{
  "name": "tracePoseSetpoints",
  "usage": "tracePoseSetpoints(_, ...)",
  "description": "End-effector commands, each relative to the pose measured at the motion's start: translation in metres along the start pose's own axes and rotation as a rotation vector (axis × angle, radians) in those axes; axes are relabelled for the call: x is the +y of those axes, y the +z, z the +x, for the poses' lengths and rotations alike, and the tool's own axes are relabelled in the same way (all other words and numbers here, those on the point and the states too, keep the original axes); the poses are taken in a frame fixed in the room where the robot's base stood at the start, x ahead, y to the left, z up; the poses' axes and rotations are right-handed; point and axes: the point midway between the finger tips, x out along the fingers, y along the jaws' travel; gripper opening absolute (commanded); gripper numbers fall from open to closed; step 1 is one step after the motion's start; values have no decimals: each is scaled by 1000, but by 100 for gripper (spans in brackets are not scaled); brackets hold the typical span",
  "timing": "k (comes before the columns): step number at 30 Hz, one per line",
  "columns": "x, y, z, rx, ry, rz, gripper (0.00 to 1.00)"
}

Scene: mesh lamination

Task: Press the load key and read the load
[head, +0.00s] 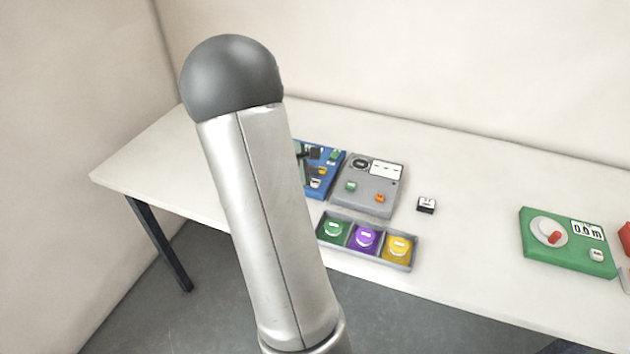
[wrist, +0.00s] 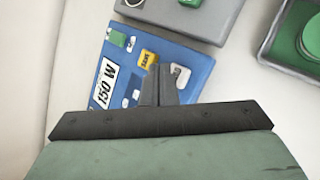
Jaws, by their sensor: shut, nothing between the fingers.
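A blue panel (wrist: 190,58) lies under my gripper in the wrist view. It carries a white label or display reading 150 W (wrist: 104,83), a yellow key (wrist: 148,58), a white key (wrist: 180,75) and a green part (wrist: 117,38). The small lettering on the keys is hard to read, so I cannot tell which is the load key. My gripper (wrist: 158,70) is shut and empty, its fingertips over the panel between the yellow and white keys. Contact cannot be told. In the head view the blue panel (head: 333,178) is partly hidden by my arm.
A grey panel (head: 378,203) stands beside the blue one, with a tray (head: 404,264) of green, purple and yellow round pieces in front. A small black-and-white block (head: 426,205) and a green panel (head: 540,258) with a dial lie to the right on the white table (head: 470,240).

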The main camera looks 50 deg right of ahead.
Motion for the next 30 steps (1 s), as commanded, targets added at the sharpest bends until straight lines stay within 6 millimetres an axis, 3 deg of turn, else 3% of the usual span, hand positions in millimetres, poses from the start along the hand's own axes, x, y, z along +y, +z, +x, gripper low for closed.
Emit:
tracePoseSetpoints(13, 24, 24, -32, 0, 1, 1, 0)
tracePoseSetpoints(30, 24, 23, -32, 0, 1, 0, 0)
